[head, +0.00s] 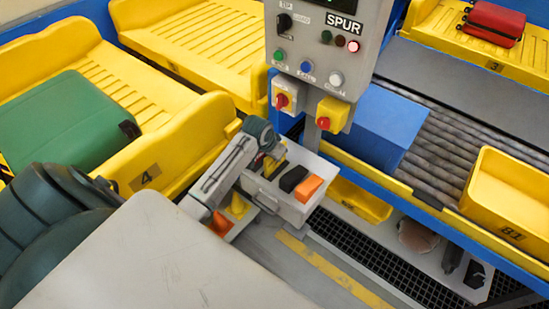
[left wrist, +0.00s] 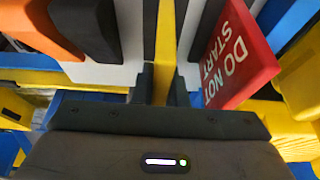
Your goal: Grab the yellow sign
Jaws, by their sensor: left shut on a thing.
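The yellow sign shows edge-on as a thin yellow strip (left wrist: 164,50) between the two dark fingers of my left gripper (left wrist: 163,84) in the left wrist view. The fingers are shut on it. In the head view my left gripper (head: 268,148) reaches over a grey open box (head: 289,207), and a bit of the yellow sign (head: 275,162) shows below it. The sign's face and its lower end are hidden. A red sign (left wrist: 238,55) reading DO NOT START stands close beside it in the left wrist view. My right gripper is not in view.
A black block (head: 293,178) and an orange block (head: 310,188) stand in the box. A grey control panel (head: 330,45) with buttons and red knobs rises behind it. Yellow trays (head: 120,75) and a green suitcase (head: 65,122) lie left; a roller conveyor (head: 440,150) runs right.

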